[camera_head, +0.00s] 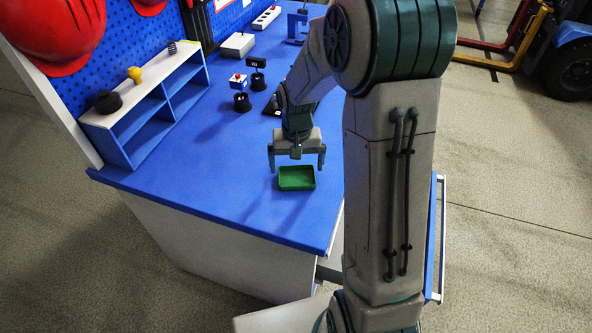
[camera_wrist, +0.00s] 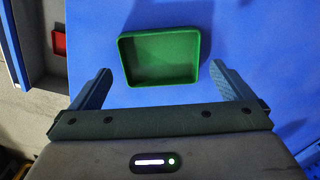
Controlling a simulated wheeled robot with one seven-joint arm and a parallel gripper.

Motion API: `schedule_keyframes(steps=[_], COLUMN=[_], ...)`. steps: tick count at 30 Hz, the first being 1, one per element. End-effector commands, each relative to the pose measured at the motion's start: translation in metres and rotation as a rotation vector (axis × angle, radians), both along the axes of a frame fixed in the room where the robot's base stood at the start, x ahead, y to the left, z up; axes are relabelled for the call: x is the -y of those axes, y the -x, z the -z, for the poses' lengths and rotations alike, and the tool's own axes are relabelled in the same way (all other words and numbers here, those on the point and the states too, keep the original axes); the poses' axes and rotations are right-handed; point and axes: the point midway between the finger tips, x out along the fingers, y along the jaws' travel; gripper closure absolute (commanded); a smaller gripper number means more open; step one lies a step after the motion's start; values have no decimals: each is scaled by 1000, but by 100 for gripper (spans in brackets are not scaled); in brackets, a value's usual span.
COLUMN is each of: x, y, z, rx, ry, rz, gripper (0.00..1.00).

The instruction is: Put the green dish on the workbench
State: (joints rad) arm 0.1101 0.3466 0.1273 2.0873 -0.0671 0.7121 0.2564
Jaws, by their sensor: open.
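The green dish (camera_head: 297,178) is a shallow, rectangular, empty tray. It rests on the blue workbench top (camera_head: 215,197), near the front edge. My gripper (camera_head: 297,172) is open above and just behind the dish in the head view, its fingers pointing down and apart from it. In the wrist view the dish (camera_wrist: 160,57) lies beyond the open gripper (camera_wrist: 160,82), roughly centred between the two fingers. Nothing is between the fingers.
A blue and white shelf (camera_head: 150,105) with small items stands at the left of the bench. The bench left of the dish is clear. A forklift (camera_head: 560,45) stands behind right.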

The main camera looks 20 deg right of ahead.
Motion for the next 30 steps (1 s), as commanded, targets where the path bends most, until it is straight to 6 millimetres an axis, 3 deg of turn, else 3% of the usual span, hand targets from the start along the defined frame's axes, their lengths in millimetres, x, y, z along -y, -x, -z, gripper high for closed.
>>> schedule_keyframes(steps=[3,9,17,23,30], x=[0,0,0,0,1], y=[-1,-1,5,46,118], z=[-29,-66,-90,-118,-143], rx=[7,5,11,67,161], ry=[0,0,3,18,29], rz=[-1,0,-6,-46,-109], gripper=[0,0,0,0,0])
